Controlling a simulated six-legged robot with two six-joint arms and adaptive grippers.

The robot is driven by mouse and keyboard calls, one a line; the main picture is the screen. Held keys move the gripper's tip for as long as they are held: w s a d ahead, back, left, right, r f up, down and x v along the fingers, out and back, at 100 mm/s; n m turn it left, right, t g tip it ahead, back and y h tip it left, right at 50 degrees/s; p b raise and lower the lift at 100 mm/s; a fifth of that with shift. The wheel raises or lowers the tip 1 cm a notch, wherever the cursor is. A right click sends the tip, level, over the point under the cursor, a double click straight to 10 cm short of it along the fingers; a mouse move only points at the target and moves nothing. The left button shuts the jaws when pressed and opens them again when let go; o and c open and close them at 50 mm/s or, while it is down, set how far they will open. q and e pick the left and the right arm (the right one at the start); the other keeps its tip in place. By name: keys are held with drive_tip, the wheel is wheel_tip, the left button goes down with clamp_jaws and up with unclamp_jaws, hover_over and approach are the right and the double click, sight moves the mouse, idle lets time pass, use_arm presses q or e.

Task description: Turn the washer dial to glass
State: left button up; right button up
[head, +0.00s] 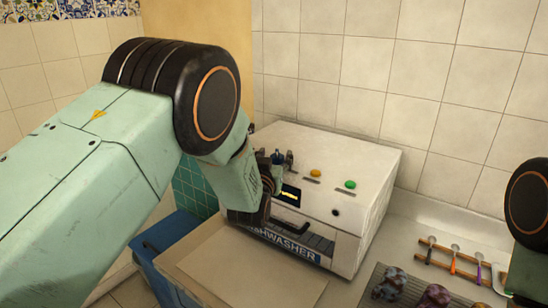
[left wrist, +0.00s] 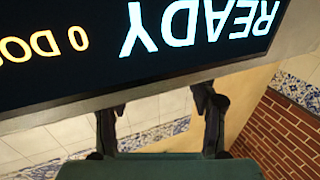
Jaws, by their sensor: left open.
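The washer, a white box labelled "DISHWASHER" (head: 335,150), stands against the tiled wall in the head view. Its small lit display (head: 290,194) is on the front panel. In the left wrist view the display (left wrist: 190,45) is large and upside down, with "READY" legible. My left gripper (head: 281,158) is at the washer's left front, beside the display. Its two fingers (left wrist: 158,100) are apart with nothing visible between them in the left wrist view. A small blue part shows by the fingers in the head view; I cannot tell whether it is the dial. My right gripper is out of view.
A yellow button (head: 315,173) and a green button (head: 350,184) are on the washer's panel. A blue bin (head: 165,240) stands at the lower left. A dark rack (head: 380,294) with patterned items and a wooden utensil rack (head: 450,248) are at the right.

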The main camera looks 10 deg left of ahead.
use_arm(q)
drive_tip(key=shift+s+d+r, duration=0.15)
drive_tip(key=shift+d+r, duration=0.15)
drive_tip(key=shift+d, duration=0.45)
drive_tip(key=shift+a+f, duration=0.2)
drive_tip(key=shift+a, duration=0.65)
drive_tip(key=c, duration=0.4)
drive_tip(key=shift+c, duration=0.8)
drive_tip(key=shift+d, duration=0.5)
drive_tip(key=shift+c, duration=2.2)
drive_tip(key=shift+a, duration=0.35)
drive_tip(key=shift+c, duration=0.8)
drive_tip(key=shift+d, duration=0.3)
drive_tip(key=shift+a, duration=0.2)
